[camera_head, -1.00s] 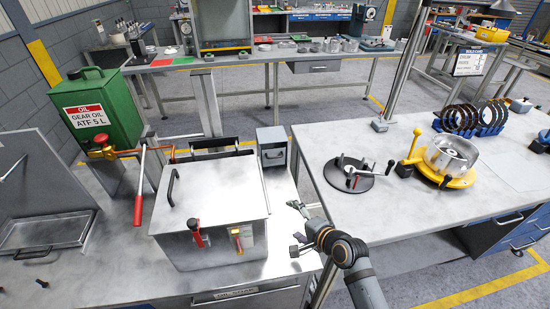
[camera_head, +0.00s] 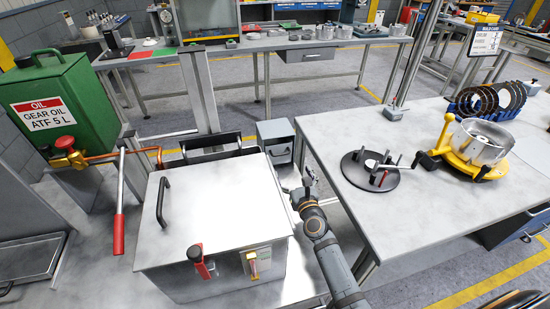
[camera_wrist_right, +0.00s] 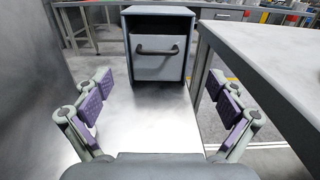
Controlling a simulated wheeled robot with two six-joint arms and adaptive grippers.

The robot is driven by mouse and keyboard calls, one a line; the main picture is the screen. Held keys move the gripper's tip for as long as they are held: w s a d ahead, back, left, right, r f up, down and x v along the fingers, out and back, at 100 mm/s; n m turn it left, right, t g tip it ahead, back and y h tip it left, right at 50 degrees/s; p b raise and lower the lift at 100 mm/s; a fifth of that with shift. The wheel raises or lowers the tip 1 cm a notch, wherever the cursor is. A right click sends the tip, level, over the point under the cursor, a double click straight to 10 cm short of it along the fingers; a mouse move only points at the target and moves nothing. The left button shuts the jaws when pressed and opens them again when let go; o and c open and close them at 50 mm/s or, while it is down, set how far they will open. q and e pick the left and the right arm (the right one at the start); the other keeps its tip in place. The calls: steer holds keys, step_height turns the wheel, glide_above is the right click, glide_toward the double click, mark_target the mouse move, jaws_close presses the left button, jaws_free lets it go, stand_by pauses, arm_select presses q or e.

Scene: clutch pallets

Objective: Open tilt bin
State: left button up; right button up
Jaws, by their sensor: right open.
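The tilt bin (camera_head: 276,143) is a small grey box with a dark bar handle on its front. It stands behind and to the right of the large metal lidded box. In the right wrist view the tilt bin (camera_wrist_right: 158,50) is straight ahead, its front panel upright and a dark gap above it. My right gripper (camera_head: 303,183) is in front of the bin, apart from it. The right wrist view shows the gripper's (camera_wrist_right: 160,100) two fingers spread wide with nothing between them. My left gripper is not in view.
The large metal box (camera_head: 215,210) with a black lid handle stands left of my right gripper. A grey workbench (camera_head: 330,150) edge is close on the right, holding a black round fixture (camera_head: 370,170) and a yellow fixture (camera_head: 470,165). A green oil can (camera_head: 60,105) is at left.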

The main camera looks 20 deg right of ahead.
mark_target(282, 155)
steer(key=shift+w+a+f+b, duration=0.2)
steer(key=shift+w+f+b, duration=0.2)
steer(key=shift+f, duration=0.4)
steer(key=shift+w+a, duration=0.1)
steer(key=shift+w, duration=0.35)
steer(key=w+b, duration=0.1)
steer(key=w, duration=0.8)
steer(key=shift+b, duration=0.3)
steer(key=shift+w+r, duration=0.1)
steer(key=shift+w, duration=0.25)
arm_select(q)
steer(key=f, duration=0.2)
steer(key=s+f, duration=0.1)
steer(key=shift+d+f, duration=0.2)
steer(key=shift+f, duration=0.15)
arm_select(e)
steer(key=shift+c, duration=0.4)
steer(key=c, duration=1.6)
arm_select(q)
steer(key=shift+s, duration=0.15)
arm_select(e)
steer(key=shift+s, duration=0.1)
